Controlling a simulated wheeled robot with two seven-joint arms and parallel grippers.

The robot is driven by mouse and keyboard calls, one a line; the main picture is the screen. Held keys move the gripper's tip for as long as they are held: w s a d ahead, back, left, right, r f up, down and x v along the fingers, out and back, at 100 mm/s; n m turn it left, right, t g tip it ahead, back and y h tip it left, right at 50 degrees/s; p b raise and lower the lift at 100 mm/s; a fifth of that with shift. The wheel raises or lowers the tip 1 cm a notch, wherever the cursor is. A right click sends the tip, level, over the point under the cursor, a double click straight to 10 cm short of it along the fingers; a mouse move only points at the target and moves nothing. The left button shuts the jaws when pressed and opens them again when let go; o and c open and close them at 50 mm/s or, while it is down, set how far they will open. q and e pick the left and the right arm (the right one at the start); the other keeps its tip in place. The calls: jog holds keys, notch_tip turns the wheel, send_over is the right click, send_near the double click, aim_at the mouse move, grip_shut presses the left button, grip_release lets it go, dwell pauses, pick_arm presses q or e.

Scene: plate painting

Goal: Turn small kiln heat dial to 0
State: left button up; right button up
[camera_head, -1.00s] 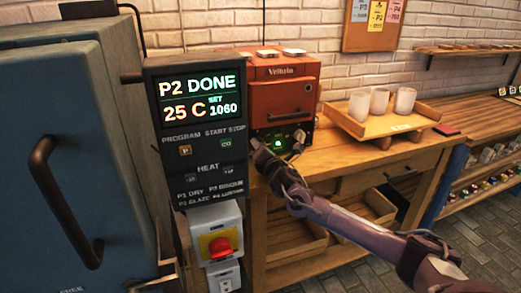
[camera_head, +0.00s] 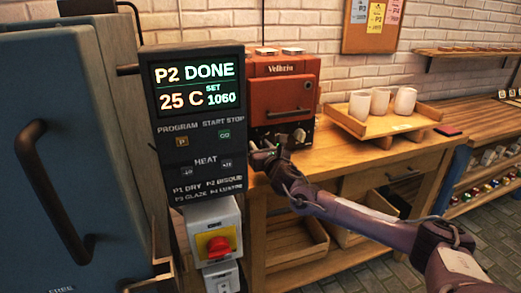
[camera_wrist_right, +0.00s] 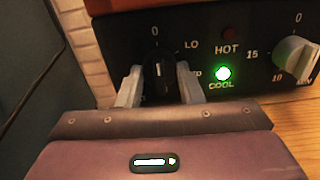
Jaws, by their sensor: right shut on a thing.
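The small kiln (camera_head: 283,85) is an orange box on the wooden bench. Its black control panel also shows in the right wrist view (camera_wrist_right: 250,30). There the black heat dial (camera_wrist_right: 158,70) is between the fingers of my right gripper (camera_wrist_right: 159,88), which is shut on it. The dial's ridge stands close to upright, below the 0 mark. LO is to its right; lower markings are partly hidden by a finger. In the head view my right gripper (camera_head: 264,156) is at the panel's left and hides the dial. My left gripper is not in view.
A pale timer knob (camera_wrist_right: 296,58) is right of the dial, and a green COOL lamp (camera_wrist_right: 223,73) is lit between them. The big kiln's control box (camera_head: 198,125) stands close left of my gripper. A tray (camera_head: 345,120) with cups is on the bench.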

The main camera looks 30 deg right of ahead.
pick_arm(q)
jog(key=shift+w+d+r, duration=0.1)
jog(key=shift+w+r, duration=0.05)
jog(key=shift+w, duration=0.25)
pick_arm(e)
jog(key=shift+f+n, duration=0.15)
jog(key=shift+n, duration=0.25)
jog(key=o, duration=0.9)
jog(key=shift+o, duration=0.2)
jog(key=v, duration=0.6)
jog(key=shift+s+b, duration=0.25)
jog(key=shift+b, duration=0.1)
jog(key=shift+s+a, duration=0.15)
jog(key=shift+s, duration=0.5)
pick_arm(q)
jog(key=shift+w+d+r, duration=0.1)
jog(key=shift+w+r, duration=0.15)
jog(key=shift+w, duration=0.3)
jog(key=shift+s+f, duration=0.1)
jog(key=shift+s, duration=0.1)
